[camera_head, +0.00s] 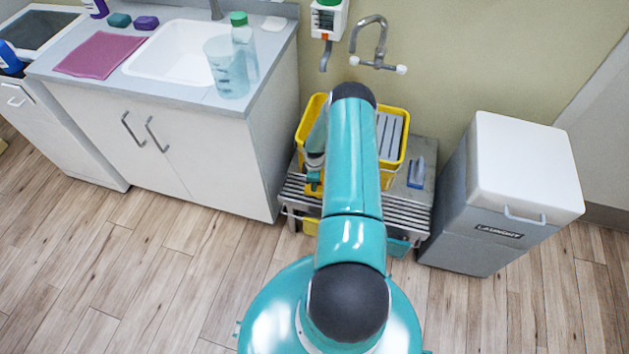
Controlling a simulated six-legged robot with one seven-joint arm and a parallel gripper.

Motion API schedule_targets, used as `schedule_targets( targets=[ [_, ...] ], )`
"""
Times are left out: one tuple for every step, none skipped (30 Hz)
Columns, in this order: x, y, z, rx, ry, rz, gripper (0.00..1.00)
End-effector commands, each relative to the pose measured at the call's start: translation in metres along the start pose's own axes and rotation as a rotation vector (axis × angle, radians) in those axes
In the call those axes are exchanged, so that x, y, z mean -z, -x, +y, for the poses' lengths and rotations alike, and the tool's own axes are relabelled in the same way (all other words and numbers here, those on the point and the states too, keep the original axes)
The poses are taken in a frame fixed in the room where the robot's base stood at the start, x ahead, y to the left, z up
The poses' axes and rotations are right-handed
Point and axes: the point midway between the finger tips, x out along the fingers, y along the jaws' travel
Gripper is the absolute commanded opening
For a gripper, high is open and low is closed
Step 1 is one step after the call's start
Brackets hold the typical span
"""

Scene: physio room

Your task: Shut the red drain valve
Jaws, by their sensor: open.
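I cannot make out a red drain valve in this view. A yellow tub (397,118) with a grey ribbed panel stands on a low slatted metal stand, and my arm crosses in front of it. Much of the tub's front is hidden, so a valve there would not show. My gripper (314,180) hangs at the left front of the tub, small and partly hidden by my arm. It is open, and nothing shows between its jaws.
The slatted stand (407,207) holds a blue brush (416,173). A grey laundry bin (470,195) with a white lid stands close on the right, a sink cabinet (205,150) on the left. A wall tap (379,62) is above. The wooden floor in front is clear.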

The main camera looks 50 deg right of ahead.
Motion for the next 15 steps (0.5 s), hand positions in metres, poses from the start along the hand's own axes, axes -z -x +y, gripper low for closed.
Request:
schedule_targets(
  targets=[
    [0.0, 0.001, 0.0, 0.0, 0.0, 0.0, 0.41],
    [0.0, 0.002, 0.0, 0.0, 0.0, 0.0, 0.41],
    [0.0, 0.004, 0.0, 0.0, 0.0, 0.0, 0.41],
    [0.0, 0.006, 0.0, -0.001, 0.0, 0.0, 0.41],
    [0.0, 0.009, 0.001, -0.001, 0.0, 0.0, 0.41],
    [0.0, 0.014, 0.001, -0.001, 0.0, 0.0, 0.41],
    [0.0, 0.018, 0.001, -0.001, 0.0, 0.0, 0.41],
    [0.0, 0.023, 0.001, -0.002, -0.001, 0.0, 0.41],
    [0.0, 0.031, 0.001, -0.002, -0.001, 0.0, 0.41],
    [0.0, 0.036, 0.001, -0.002, -0.001, 0.001, 0.41],
    [0.0, 0.043, 0.002, -0.004, -0.001, 0.001, 0.41],
    [0.0, 0.051, 0.001, -0.003, 0.0, 0.001, 0.41],
    [0.0, 0.058, 0.002, -0.004, 0.0, 0.0, 0.41],
    [0.0, 0.064, 0.001, -0.003, 0.001, 0.0, 0.41],
    [0.0, 0.073, 0.002, -0.004, 0.001, 0.0, 0.41]
  ],
)
